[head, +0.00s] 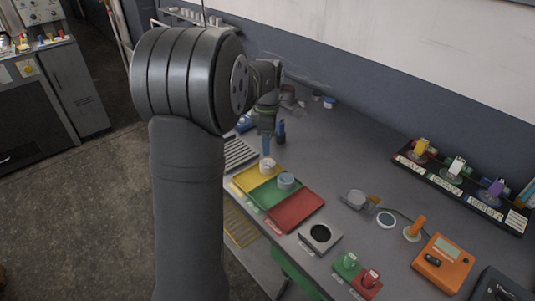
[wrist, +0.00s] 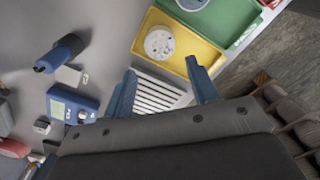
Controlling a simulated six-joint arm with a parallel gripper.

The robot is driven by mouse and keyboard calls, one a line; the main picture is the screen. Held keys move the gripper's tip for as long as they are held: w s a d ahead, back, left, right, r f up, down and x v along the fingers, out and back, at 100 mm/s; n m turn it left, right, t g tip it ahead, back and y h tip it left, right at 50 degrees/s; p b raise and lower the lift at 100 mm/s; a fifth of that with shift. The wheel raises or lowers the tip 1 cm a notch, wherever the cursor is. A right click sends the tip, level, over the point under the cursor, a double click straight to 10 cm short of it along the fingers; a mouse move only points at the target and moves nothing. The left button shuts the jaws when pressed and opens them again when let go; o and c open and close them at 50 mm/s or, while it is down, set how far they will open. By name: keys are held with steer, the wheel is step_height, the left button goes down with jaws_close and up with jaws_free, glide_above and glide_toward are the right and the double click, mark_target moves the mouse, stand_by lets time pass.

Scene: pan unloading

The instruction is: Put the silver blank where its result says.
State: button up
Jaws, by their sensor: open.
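My gripper (head: 267,150) is open and empty, above the back end of the row of trays. Its two blue fingers also show in the wrist view (wrist: 161,67), apart, with nothing between them. A pale round piece (head: 267,165) stands on the yellow tray (head: 243,182); it also shows in the wrist view (wrist: 159,44), just beyond the fingertips. A grey-blue round piece (head: 286,180) stands on the green tray (head: 264,197). The red tray (head: 300,209) is empty. I cannot tell for sure which piece is the silver blank.
A blue device (wrist: 75,105) and slatted white rack (wrist: 155,95) lie near my gripper.

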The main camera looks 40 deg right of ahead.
mark_target(268, 163)
steer(key=shift+r, duration=1.65)
steer(key=shift+f, duration=0.1)
step_height(268, 163, down, 13)
steer(key=shift+r, duration=0.2)
step_height(268, 163, up, 3)
steer(key=shift+r, duration=0.65)
steer(key=shift+f, duration=0.1)
